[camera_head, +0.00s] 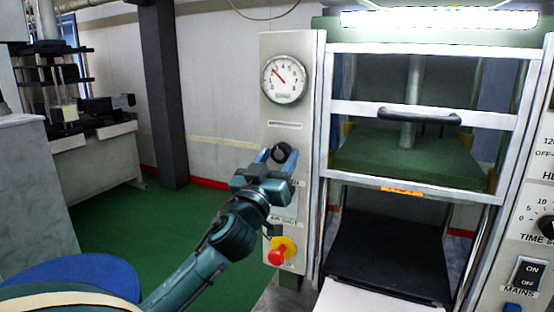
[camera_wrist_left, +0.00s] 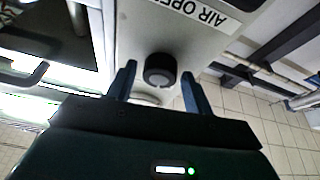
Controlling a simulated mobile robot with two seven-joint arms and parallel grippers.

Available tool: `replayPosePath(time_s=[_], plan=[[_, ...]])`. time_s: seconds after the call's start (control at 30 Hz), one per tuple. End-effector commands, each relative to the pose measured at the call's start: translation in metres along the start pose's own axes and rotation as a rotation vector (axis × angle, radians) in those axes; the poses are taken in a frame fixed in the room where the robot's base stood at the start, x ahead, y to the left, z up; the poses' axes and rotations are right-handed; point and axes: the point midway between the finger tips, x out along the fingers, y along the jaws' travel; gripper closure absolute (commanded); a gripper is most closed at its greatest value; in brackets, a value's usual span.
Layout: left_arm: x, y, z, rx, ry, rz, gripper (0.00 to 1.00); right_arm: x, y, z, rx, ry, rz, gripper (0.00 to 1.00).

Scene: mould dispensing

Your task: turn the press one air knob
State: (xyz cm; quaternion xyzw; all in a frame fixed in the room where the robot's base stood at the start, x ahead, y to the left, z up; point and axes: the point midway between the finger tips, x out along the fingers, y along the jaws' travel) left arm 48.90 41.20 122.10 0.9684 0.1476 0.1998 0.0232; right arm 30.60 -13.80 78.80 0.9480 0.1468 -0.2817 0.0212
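The black round air knob (camera_head: 281,152) sits on the pale front panel of the press, below the gauge. My left gripper (camera_head: 273,157) is in front of the panel at the knob. In the left wrist view the knob (camera_wrist_left: 160,70) lies between the two blue fingers of my left gripper (camera_wrist_left: 159,74), with a visible gap on each side. The fingers are open; they do not appear to touch the knob. A label reading "AIR OPE..." (camera_wrist_left: 198,14) shows upside down beside it. My right gripper is in neither view.
A round pressure gauge (camera_head: 284,79) is above the knob, and a red push button (camera_head: 279,257) on yellow is below it. To the right is the press's guard frame with a black handle (camera_head: 419,117). A blue round seat (camera_head: 75,277) stands at lower left.

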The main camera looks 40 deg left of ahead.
Motion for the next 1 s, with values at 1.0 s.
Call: replayPosePath(time_s=[1.0], plan=[[0.0009,-0.0016,-0.0024,0.192,-0.006,0.081,0.85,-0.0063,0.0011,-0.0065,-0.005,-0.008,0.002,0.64]])
